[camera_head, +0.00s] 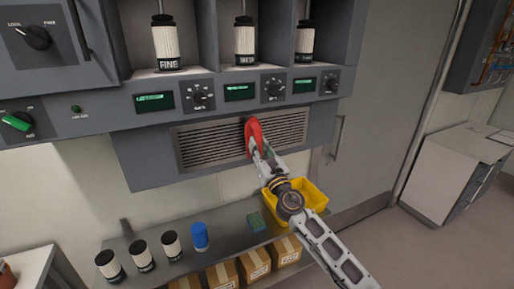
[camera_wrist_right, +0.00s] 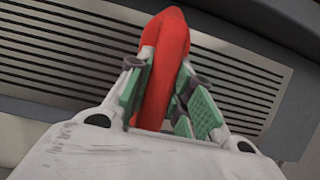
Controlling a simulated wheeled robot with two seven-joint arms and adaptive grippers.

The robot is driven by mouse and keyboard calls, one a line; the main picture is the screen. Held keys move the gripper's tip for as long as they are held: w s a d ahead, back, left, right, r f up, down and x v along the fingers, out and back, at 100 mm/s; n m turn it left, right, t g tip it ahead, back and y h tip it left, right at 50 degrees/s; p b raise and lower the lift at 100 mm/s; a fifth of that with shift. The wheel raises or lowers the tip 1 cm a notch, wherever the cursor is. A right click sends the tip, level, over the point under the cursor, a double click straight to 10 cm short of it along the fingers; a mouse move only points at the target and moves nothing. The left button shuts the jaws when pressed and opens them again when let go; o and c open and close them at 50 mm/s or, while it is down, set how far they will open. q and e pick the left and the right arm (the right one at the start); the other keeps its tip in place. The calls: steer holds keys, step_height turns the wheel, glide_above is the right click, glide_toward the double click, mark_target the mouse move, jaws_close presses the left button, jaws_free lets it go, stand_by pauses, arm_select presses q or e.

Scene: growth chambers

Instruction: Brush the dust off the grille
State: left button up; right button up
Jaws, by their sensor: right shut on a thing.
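The grille (camera_head: 208,146) is a slatted metal panel set in the grey housing below the row of dials. It fills the background of the right wrist view (camera_wrist_right: 60,70). My right gripper (camera_head: 258,146) is in front of the grille's middle-right part. It is shut on a red brush (camera_head: 254,131), whose red body stands up between the green finger pads in the right wrist view (camera_wrist_right: 166,60). The brush's bristles are hidden, and I cannot tell whether they touch the slats. No dust can be made out. My left gripper is not in view.
A shelf below the grille holds a yellow bin (camera_head: 316,196), a green sponge (camera_head: 257,222), a blue bottle (camera_head: 200,237) and several black-topped white canisters (camera_head: 140,256). Cardboard boxes (camera_head: 222,275) stand under it. A door handle (camera_head: 338,135) sticks out right of the grille.

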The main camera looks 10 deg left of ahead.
steer(key=shift+d, duration=0.1)
steer(key=shift+w+d+b, duration=0.55)
steer(key=shift+w+d, duration=0.45)
steer(key=shift+d, duration=0.3)
steer(key=shift+d+r, duration=0.1)
steer(key=shift+w+d+b, duration=0.3)
steer(key=shift+w+d, duration=0.2)
steer(key=shift+d, duration=0.2)
steer(key=shift+w+d+b, duration=0.25)
steer(key=shift+w+d, duration=0.2)
steer(key=shift+d, duration=0.2)
steer(key=shift+d, duration=0.1)
steer(key=shift+w+d+b, duration=0.4)
steer(key=shift+w+d, duration=0.1)
steer(key=shift+d, duration=0.2)
steer(key=shift+w+d+b, duration=0.35)
steer(key=shift+w+d, duration=0.15)
steer(key=shift+d, duration=0.15)
steer(key=shift+a, duration=0.1)
